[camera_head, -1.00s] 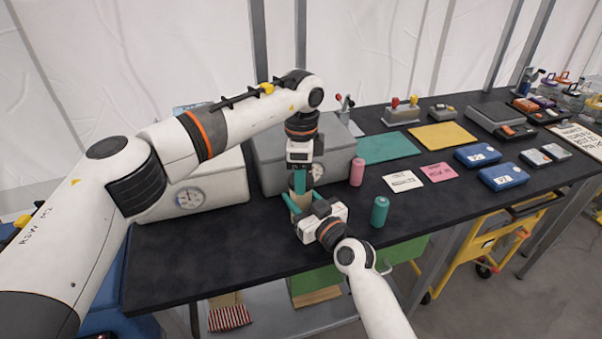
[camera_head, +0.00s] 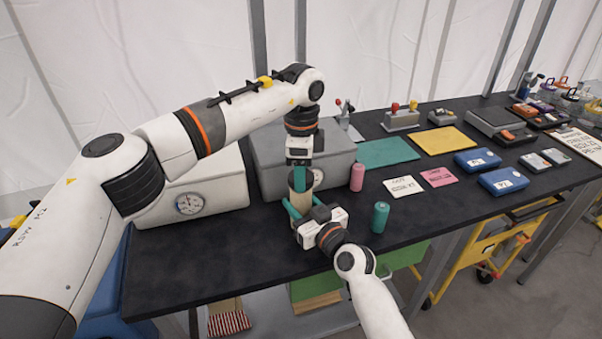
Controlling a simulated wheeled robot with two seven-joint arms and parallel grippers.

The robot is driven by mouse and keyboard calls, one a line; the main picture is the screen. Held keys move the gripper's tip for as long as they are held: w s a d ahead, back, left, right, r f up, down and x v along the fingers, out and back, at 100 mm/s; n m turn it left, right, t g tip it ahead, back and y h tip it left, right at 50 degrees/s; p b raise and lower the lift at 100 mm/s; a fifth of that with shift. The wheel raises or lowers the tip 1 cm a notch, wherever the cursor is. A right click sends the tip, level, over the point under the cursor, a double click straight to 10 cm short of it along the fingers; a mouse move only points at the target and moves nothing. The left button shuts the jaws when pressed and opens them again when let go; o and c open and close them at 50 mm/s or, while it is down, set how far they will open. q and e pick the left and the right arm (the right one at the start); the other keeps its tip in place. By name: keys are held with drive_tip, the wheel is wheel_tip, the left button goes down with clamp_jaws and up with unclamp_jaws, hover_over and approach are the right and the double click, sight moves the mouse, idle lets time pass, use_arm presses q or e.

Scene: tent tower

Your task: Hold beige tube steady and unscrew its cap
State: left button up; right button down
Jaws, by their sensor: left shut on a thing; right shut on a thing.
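The beige tube (camera_head: 300,200) stands upright near the front of the black table, partly hidden by the grippers. My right gripper (camera_head: 304,205) reaches in from the lower right with its teal fingers shut around the tube's body. My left gripper (camera_head: 302,180) points straight down from above, its fingers shut at the tube's dark top, where the cap is. The cap is mostly hidden by the fingers, and I cannot tell whether it is apart from the tube.
A pink tube (camera_head: 357,178) and a teal tube (camera_head: 380,217) stand to the right. Paper notes (camera_head: 403,187), coloured mats (camera_head: 443,139) and blue cases (camera_head: 503,181) lie further right. The table's front left is clear.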

use_arm(q)
drive_tip(key=shift+r, duration=2)
use_arm(e)
drive_tip(key=c, duration=0.7)
unclamp_jaws()
drive_tip(key=shift+s, duration=0.1)
use_arm(q)
drive_tip(key=shift+f+b, duration=0.5)
use_arm(e)
drive_tip(key=v, duration=1.2)
drive_tip(key=shift+f, duration=0.1)
